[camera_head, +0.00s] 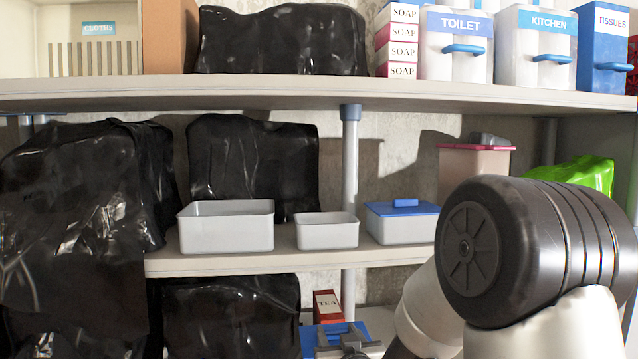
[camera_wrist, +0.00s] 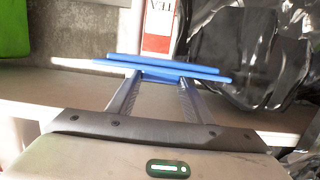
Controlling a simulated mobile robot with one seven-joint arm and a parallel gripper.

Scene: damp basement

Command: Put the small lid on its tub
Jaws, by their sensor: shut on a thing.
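My gripper (camera_head: 342,345) is low at the bottom of the head view, shut on a blue lid (camera_head: 309,338). In the wrist view the lid (camera_wrist: 165,67) shows nearly edge-on across the two fingers of my gripper (camera_wrist: 157,88). On the middle shelf stand a large open pale tub (camera_head: 227,232), a smaller open pale tub (camera_head: 326,233) and a pale tub with a blue lid on it (camera_head: 402,230). The held lid is below this shelf, apart from the open tubs. Part of the lid is hidden by my gripper.
A red and white tea box (camera_head: 327,306) stands behind the lid on the lower level. Black plastic-wrapped bundles (camera_head: 75,215) crowd the left. The middle shelf edge (camera_head: 215,264) lies above my gripper. The upper shelf (camera_head: 260,93) overhangs the tubs. A pink-lidded container (camera_head: 455,165) stands at the right.

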